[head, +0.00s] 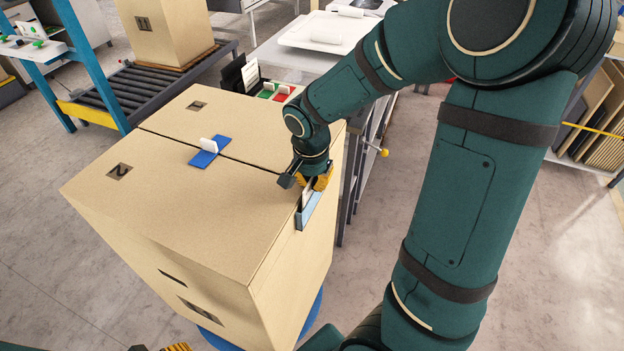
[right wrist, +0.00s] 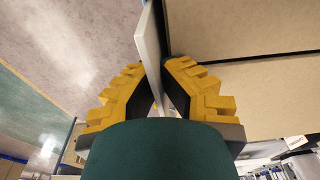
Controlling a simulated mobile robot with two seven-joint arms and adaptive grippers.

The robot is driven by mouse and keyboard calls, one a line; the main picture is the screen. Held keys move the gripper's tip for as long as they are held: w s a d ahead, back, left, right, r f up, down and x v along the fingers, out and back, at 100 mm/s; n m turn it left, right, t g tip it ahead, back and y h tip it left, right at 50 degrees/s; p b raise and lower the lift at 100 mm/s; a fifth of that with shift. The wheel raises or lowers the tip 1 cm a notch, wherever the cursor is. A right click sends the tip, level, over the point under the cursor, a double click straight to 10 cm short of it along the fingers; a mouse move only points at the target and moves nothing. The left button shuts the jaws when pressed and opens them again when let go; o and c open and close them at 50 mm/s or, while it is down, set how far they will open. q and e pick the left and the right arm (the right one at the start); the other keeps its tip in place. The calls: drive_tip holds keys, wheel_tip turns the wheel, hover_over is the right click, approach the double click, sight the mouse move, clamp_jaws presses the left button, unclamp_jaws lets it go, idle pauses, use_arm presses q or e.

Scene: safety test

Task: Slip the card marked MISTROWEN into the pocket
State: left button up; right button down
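My right gripper (head: 317,184) is at the upper right edge of the large cardboard box (head: 180,210), its yellow fingers pointing down. It is shut on a thin white card (head: 307,193); in the right wrist view the card (right wrist: 149,50) stands edge-on between the fingers. No lettering on it can be read. The pale blue pocket (head: 309,211) is on the box's right side, just below the gripper. The card's lower end is at the pocket's mouth; I cannot tell how far inside it is. Only a sliver of my left gripper (head: 176,347) shows at the bottom edge.
A blue pad (head: 205,158) with a small white piece lies on the box top. Behind the box are a black holder with a white card (head: 250,74) and green and red items (head: 276,92). A roller conveyor (head: 130,92) stands at the back left. Floor at left is clear.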

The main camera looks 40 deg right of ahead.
drive_tip(key=shift+s+f, duration=0.25)
drive_tip(key=shift+s, duration=0.05)
drive_tip(key=c, duration=1.1)
unclamp_jaws()
drive_tip(key=shift+o, duration=0.2)
drive_tip(key=shift+s+r, duration=0.1)
drive_tip(key=shift+w, duration=0.2)
drive_tip(key=shift+w, duration=0.1)
drive_tip(key=shift+o, duration=1.4)
drive_tip(key=shift+r, duration=0.1)
